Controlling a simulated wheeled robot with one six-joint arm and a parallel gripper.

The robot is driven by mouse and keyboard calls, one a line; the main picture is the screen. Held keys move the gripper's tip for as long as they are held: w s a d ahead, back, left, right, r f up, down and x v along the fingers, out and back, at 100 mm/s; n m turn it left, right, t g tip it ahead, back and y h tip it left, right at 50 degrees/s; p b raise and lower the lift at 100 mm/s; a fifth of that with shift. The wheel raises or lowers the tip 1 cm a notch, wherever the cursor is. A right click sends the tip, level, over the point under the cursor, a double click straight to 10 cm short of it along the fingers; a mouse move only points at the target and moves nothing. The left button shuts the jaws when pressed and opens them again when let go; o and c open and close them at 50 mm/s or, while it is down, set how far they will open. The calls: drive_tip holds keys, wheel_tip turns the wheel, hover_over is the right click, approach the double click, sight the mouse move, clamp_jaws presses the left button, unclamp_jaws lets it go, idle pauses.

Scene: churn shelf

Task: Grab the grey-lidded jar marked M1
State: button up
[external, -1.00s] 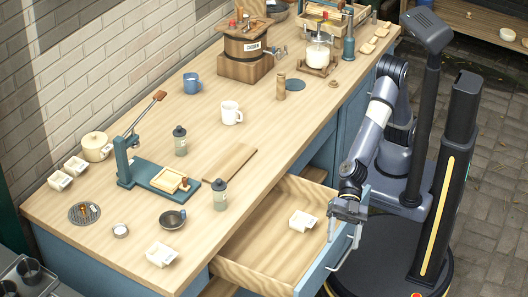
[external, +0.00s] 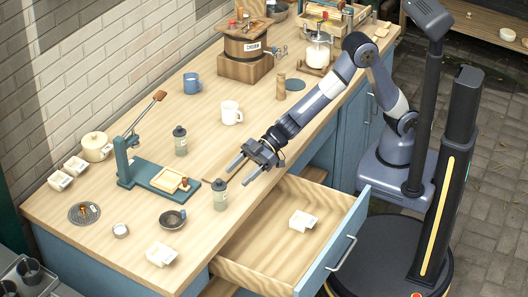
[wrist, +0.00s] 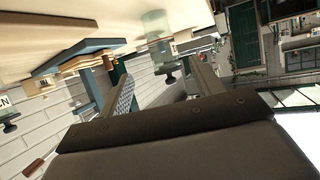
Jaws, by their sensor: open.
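The nearer jar (external: 220,196) is by the drawer-side edge, and the farther jar (external: 180,142) stands behind the press board. My gripper (external: 237,177) is open and empty, its fingers pointing left over the counter, close to the nearer jar and apart from it. In the tilted wrist view a jar (wrist: 156,26) appears upside down, beyond and roughly between my gripper's fingers (wrist: 162,70).
An open drawer (external: 250,262) sticks out below my arm with a small white labelled box (external: 303,221) inside. A teal press (external: 140,165), dark pan (external: 172,219), white mug (external: 231,113) and blue mug (external: 192,83) stand on the counter. A wooden churn (external: 246,50) stands at the back.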

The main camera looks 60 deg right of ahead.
sight(219, 195)
drive_tip(key=x, duration=1)
drive_tip(key=shift+s+f, duration=0.1)
drive_tip(key=shift+s, duration=0.1)
drive_tip(key=c, duration=1.1)
